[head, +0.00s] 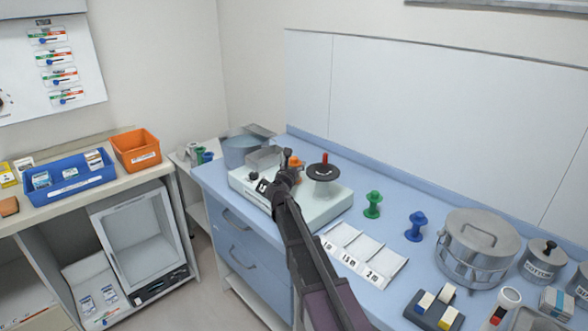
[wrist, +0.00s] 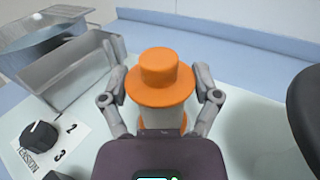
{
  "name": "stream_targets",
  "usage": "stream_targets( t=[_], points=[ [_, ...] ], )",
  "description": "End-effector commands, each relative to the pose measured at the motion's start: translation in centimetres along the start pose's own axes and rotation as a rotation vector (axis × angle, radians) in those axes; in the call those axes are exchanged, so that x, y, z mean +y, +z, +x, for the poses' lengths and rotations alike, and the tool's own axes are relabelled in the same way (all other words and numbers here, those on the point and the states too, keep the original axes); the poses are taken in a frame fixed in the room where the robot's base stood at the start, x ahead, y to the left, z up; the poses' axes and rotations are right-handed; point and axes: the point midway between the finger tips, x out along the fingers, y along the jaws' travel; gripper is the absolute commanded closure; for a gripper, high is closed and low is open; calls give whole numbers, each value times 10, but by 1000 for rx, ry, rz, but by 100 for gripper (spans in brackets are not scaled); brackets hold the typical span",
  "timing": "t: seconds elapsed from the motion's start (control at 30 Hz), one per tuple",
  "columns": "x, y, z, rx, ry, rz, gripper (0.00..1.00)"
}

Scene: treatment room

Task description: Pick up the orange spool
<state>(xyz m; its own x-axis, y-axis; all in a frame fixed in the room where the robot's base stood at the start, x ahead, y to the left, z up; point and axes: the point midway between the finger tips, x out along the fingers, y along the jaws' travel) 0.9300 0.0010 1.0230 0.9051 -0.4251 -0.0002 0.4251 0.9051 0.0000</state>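The orange spool (wrist: 160,77) stands upright in the middle of the wrist view, with a pale winding below its top flange. In the head view a small part of the orange spool (head: 298,162) shows behind my gripper, on the pale machine (head: 328,207). My gripper (wrist: 160,88) has one finger on each side of the spool, close to the flange edges. The fingers are wide apart and I see no clear grip on the spool. In the head view my gripper (head: 287,165) is over the left part of the machine, and my arm hides some of it.
A metal bin (wrist: 70,70) is left of the spool, and a dark round disc (head: 323,172) is right of it. A green spool (head: 373,204) and a blue spool (head: 416,226) stand on the blue counter (head: 386,180). A metal drum (head: 476,247) is further right.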

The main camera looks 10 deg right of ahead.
Motion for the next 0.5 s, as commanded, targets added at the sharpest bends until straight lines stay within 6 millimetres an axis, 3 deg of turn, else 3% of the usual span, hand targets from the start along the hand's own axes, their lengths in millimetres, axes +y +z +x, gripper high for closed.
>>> stream_targets(
  t=[0.5],
  points=[
    [0,5,0,0,0,0,64]
  ],
)
